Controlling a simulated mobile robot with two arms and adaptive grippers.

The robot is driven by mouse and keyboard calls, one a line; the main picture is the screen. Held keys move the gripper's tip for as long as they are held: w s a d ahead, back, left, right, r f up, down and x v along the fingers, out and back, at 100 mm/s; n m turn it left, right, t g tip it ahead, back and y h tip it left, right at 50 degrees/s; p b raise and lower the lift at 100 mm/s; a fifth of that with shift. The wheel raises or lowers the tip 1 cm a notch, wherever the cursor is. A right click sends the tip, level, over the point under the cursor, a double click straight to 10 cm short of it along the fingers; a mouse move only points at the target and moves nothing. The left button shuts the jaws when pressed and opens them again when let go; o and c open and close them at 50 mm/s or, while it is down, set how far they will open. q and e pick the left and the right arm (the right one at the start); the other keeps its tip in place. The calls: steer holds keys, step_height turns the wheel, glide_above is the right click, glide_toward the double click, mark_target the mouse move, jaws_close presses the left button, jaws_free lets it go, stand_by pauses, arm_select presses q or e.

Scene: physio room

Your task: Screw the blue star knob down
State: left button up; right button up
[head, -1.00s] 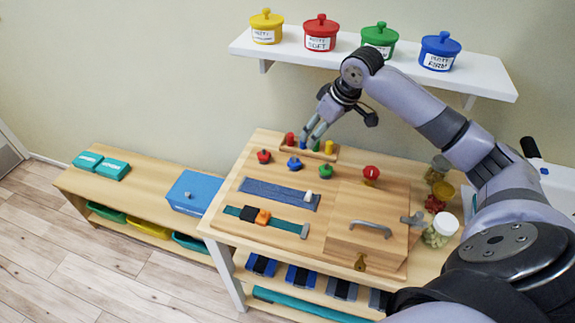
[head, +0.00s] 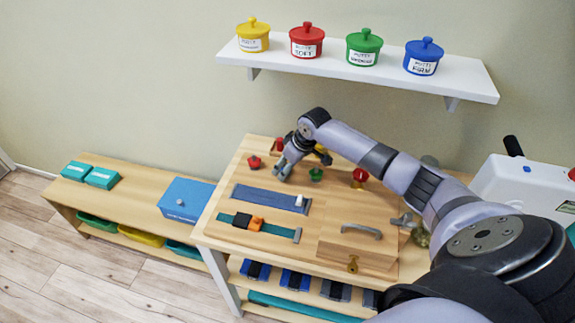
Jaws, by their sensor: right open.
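The blue star knob is not visible now; my right gripper (head: 284,168) covers the place between the red star knob (head: 254,162) and the green star knob (head: 316,174). My right gripper points down with open fingers at that place on the wooden board (head: 230,192). I cannot tell whether the fingers touch the blue knob or are around it. My left gripper is not in view.
On the board are a blue strip (head: 265,198), a teal strap with a buckle (head: 280,230), a red knob (head: 360,176) and a box with a grey handle (head: 360,231). A white shelf (head: 300,66) with putty pots hangs above. A blue box (head: 186,198) stands left.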

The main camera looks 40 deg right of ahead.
steer(key=c, duration=1.2)
